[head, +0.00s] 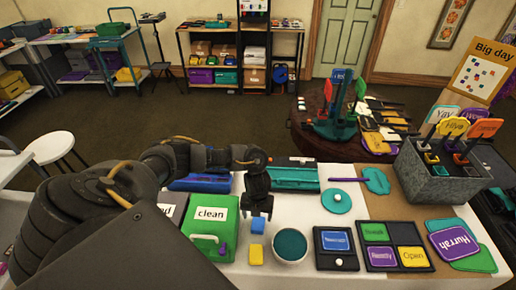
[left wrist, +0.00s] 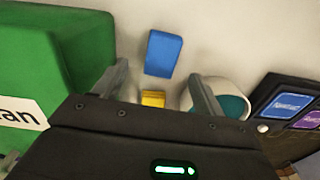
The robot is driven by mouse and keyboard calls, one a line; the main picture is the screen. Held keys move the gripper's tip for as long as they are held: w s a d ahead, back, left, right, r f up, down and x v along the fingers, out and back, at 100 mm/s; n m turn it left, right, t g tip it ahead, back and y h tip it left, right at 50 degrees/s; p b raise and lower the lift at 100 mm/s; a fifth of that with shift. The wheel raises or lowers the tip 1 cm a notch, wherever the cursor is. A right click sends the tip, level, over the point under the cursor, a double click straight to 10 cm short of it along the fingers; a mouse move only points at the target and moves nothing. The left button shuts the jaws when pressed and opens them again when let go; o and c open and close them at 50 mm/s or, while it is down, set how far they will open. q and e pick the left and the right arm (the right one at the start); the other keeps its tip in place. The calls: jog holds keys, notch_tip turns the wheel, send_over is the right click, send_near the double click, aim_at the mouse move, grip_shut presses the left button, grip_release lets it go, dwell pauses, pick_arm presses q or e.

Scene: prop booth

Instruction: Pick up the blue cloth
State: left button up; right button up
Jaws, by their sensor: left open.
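The blue cloth (head: 257,225) is a small folded block on the white table, just beyond a yellow block (head: 256,256). My left gripper (head: 258,208) points down just above and behind the cloth, with its fingers apart and nothing between them. In the left wrist view the blue cloth (left wrist: 163,52) lies ahead of the fingertips, between their lines, apart from both. The yellow block (left wrist: 153,98) shows nearer, between the fingers of the left gripper (left wrist: 158,76). My right gripper is in neither view.
A green box labelled "clean" (head: 205,240) stands close on the left, and a white bowl with teal contents (head: 290,246) close on the right. Black trays with cards (head: 334,262) lie further right. Blue and teal cases lie behind the gripper.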

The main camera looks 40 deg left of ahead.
aim_at(258, 223)
pick_arm(q)
jog(key=shift+w+d+f+p, duration=0.1)
jog(key=shift+f+p, duration=0.2)
jog(key=shift+f, duration=1)
jog(key=shift+w+f+p, duration=0.1)
jog(key=shift+f+p, duration=0.15)
jog(key=shift+f, duration=1.05)
jog(key=shift+s, duration=0.1)
jog(key=c, duration=1.1)
jog(key=shift+o, duration=0.2)
jog(key=shift+r, duration=0.1)
jog(key=shift+r+b, duration=0.3)
jog(key=shift+r, duration=0.25)
jog(key=w+d+r, duration=0.1)
jog(key=d+r, duration=1)
jog(key=d, duration=0.3)
jog(key=shift+w+r, duration=0.4)
